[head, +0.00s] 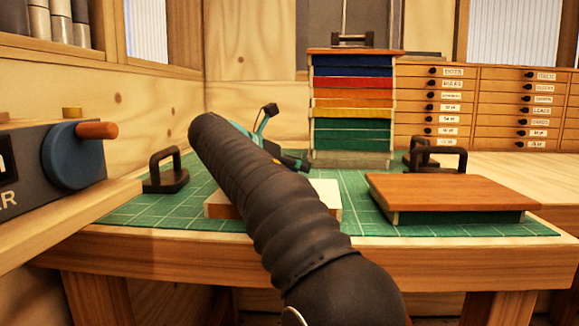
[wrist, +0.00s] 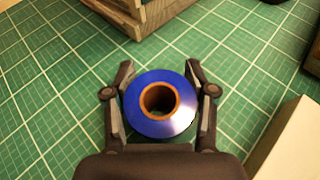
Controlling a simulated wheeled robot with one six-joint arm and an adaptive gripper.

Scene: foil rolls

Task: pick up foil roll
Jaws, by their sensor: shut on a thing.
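A blue foil roll (wrist: 141,122) with a brown core sits between the two fingers of my gripper (wrist: 160,98) in the wrist view. The fingers are shut on its left and right sides. The roll shows its round end with the core hole facing the camera. Green cutting mat shows around it; I cannot tell whether it touches the mat. In the head view my dark, ribbed arm hides the roll, and part of my gripper (head: 268,138) shows beyond the arm.
The green mat (head: 130,212) covers the bench. A rack of coloured layers (head: 351,105) stands at the back. A wood-topped press block (head: 450,192) lies at right, a pale block (head: 325,193) in the middle. Black handles (head: 167,172) stand on the mat. Labelled drawers (head: 480,108) line the back.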

